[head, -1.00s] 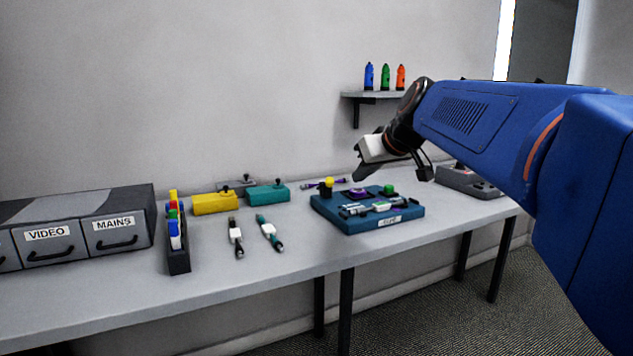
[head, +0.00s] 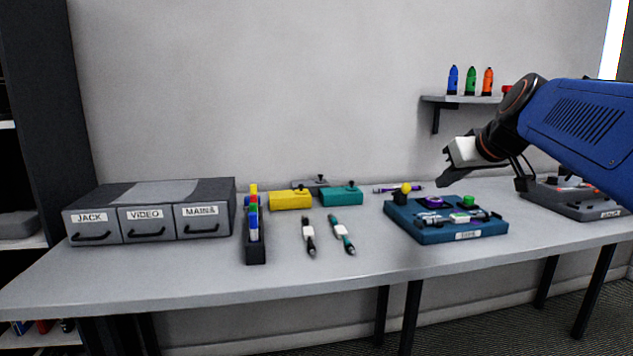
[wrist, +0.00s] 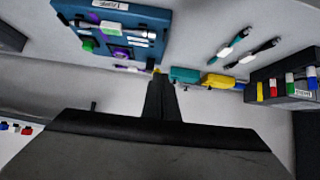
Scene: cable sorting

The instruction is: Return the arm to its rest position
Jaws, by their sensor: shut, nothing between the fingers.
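My gripper (head: 446,182) is at the right of the head view, held above the table behind the blue board. Its fingers are together with nothing between them. In the wrist view the closed dark fingers (wrist: 161,98) point toward the table. My blue arm reaches in from the right edge. The blue board (head: 430,236) lies on the table below the gripper, with a yellow knob, a green part and a purple part on it. The gripper is apart from it.
A drawer box (head: 150,192) stands at the left. A marker holder (head: 255,252), yellow box (head: 290,201), teal box (head: 341,196) and two cables (head: 309,238) lie mid-table. A grey device (head: 575,200) is at right; a shelf (head: 460,99) with bottles is above. The front table strip is clear.

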